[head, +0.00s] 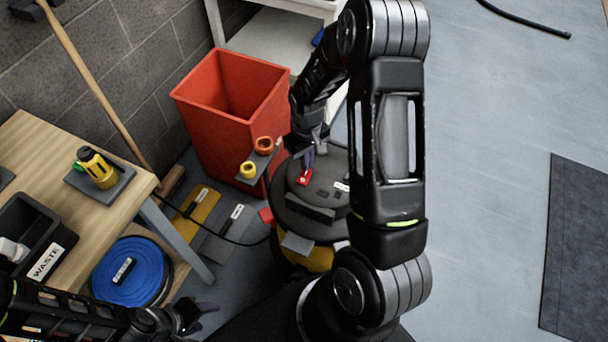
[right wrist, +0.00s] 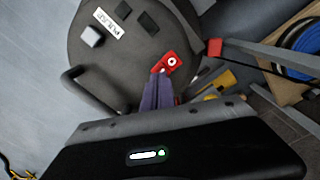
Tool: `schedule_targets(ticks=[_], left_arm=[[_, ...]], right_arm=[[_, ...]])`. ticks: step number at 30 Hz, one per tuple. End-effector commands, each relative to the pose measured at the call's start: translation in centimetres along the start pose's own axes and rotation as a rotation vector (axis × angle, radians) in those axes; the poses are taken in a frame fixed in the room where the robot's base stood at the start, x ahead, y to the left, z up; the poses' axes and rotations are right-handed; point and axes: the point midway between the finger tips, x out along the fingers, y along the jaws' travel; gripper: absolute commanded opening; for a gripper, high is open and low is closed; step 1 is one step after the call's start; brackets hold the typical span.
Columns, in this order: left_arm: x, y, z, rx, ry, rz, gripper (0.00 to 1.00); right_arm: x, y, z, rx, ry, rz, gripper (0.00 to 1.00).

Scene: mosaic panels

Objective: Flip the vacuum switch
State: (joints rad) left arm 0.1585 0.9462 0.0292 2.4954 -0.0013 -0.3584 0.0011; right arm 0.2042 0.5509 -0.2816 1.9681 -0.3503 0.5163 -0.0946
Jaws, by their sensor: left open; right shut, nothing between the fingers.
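The vacuum (head: 325,213) is a round dark machine with a yellow lower body, standing on the floor in the middle of the head view. Its red switch (head: 304,177) is on the top lid and also shows in the right wrist view (right wrist: 172,62). My right gripper (head: 308,158) is shut and empty, its fingertips right at the red switch. In the right wrist view its fingers (right wrist: 158,78) overlap the switch's near edge; I cannot tell whether they touch. My left gripper (head: 198,316) is open and empty at the lower left, apart from the vacuum.
A red bin (head: 232,107) stands behind the vacuum. A wooden bench (head: 55,150) at left holds a yellow-black tool (head: 98,169) and a black WASTE tray (head: 48,228). A blue disc (head: 130,270) lies below. A broom (head: 100,85) leans nearby.

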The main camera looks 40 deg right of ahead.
Motion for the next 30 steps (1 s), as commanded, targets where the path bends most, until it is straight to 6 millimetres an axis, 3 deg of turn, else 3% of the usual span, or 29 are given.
schedule_targets(ticks=[30], left_arm=[[0.67,-0.26,0.00,0.000,0.000,0.000,0.52]], right_arm=[[0.88,0.00,0.00,0.000,0.000,0.000,0.00]])
